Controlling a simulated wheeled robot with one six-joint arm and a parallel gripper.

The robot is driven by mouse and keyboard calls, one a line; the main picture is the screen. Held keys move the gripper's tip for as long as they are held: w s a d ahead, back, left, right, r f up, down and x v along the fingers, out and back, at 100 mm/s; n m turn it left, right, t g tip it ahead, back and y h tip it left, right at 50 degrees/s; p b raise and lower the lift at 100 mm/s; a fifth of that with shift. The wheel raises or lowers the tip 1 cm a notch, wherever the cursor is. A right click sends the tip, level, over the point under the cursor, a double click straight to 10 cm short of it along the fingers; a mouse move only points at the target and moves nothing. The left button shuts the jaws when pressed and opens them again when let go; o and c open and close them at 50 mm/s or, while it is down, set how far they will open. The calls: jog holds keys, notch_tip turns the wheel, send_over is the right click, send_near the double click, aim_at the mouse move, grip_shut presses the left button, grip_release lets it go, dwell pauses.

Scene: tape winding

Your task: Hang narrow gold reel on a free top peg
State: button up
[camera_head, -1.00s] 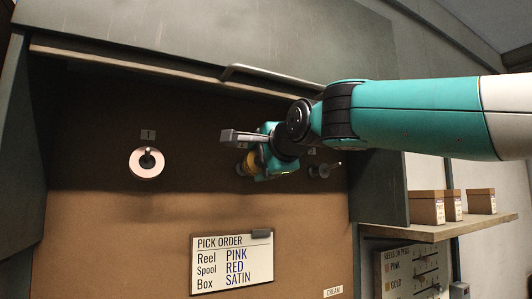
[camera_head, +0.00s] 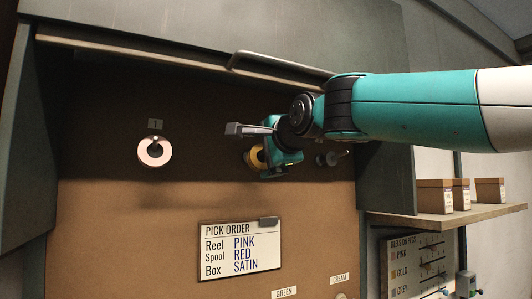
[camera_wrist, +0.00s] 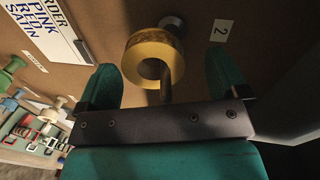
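The narrow gold reel (camera_wrist: 153,58) hangs at the top peg labelled 2 (camera_wrist: 172,22) in the wrist view. The peg's tip (camera_wrist: 166,92) shows at the reel's lower edge, towards me. In the head view the reel (camera_head: 256,157) is partly hidden by my gripper (camera_head: 280,155). In the wrist view my gripper (camera_wrist: 163,78) is open, with its teal fingers on either side of the reel and visible gaps between. A pale pink reel (camera_head: 154,152) hangs on peg 1. The right-hand top peg (camera_head: 333,158) looks bare.
A pick order card (camera_head: 240,247) is on the brown board below. A metal bar handle (camera_head: 280,64) runs along the cabinet top near my arm. Boxes (camera_head: 434,197) stand on a shelf (camera_head: 450,219) at right. Small coloured items (camera_wrist: 38,122) show at the wrist view's left.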

jog(key=b+v, duration=0.7)
jog(key=v, duration=1)
jog(key=shift+s+d+b, duration=0.15)
jog(key=shift+s+b, duration=0.05)
jog(key=shift+b, duration=0.2)
notch_tip(320, 180, down, 29)
jog(key=s+n+g+h+b, duration=0.1)
jog(key=s+n+g+b, duration=0.15)
jog(key=n+g, duration=0.65)
jog(key=s+d+f+n+g, duration=0.2)
jog(key=s+f+n, duration=0.3)
jog(key=s+f, duration=0.3)
jog(key=s+d+f+n+g+b, duration=0.1)
jog(key=s+d+f+n+g, duration=0.1)
jog(key=s+f+n, duration=0.3)
jog(key=s+f+g, duration=0.1)
jog(key=s+f, duration=0.3)
jog(key=f, duration=0.4)
jog(key=shift+s+d+h, duration=0.2)
jog(key=shift+s+h, duration=0.1)
jog(key=shift+h, duration=0.1)
